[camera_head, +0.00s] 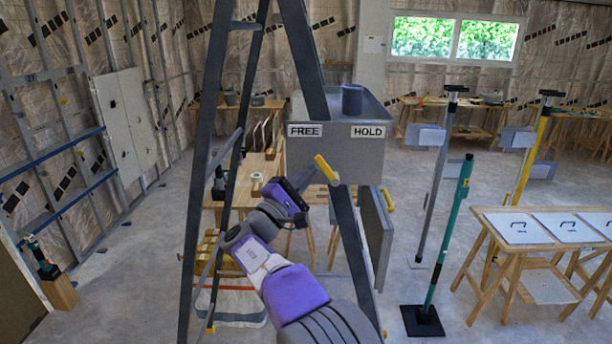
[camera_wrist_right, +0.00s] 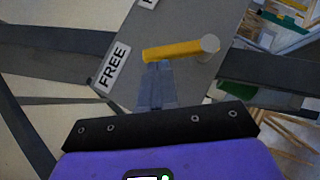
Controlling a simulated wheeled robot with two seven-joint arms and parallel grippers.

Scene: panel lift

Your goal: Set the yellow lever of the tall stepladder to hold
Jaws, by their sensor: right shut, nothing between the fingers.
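The tall stepladder (camera_head: 205,165) stands in front of me with dark grey rails. Its yellow lever (camera_head: 326,167) sits at the right rail and leans up and left, toward the FREE label (camera_head: 305,130); the HOLD label (camera_head: 368,131) is to the right. My right gripper (camera_head: 317,172) is shut and empty, just left of the lever. In the right wrist view the closed fingertips (camera_wrist_right: 159,66) are right at the free end of the yellow lever (camera_wrist_right: 178,50); whether they touch is unclear. The lever's round pivot (camera_wrist_right: 210,43) is at its right end. My left gripper is out of view.
A grey box (camera_head: 335,163) carrying the labels has a dark cylinder (camera_head: 352,100) on top. A teal post (camera_head: 446,235) and other props stand to the right, by a wooden table (camera_head: 500,250) with white panels. Bare floor lies between.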

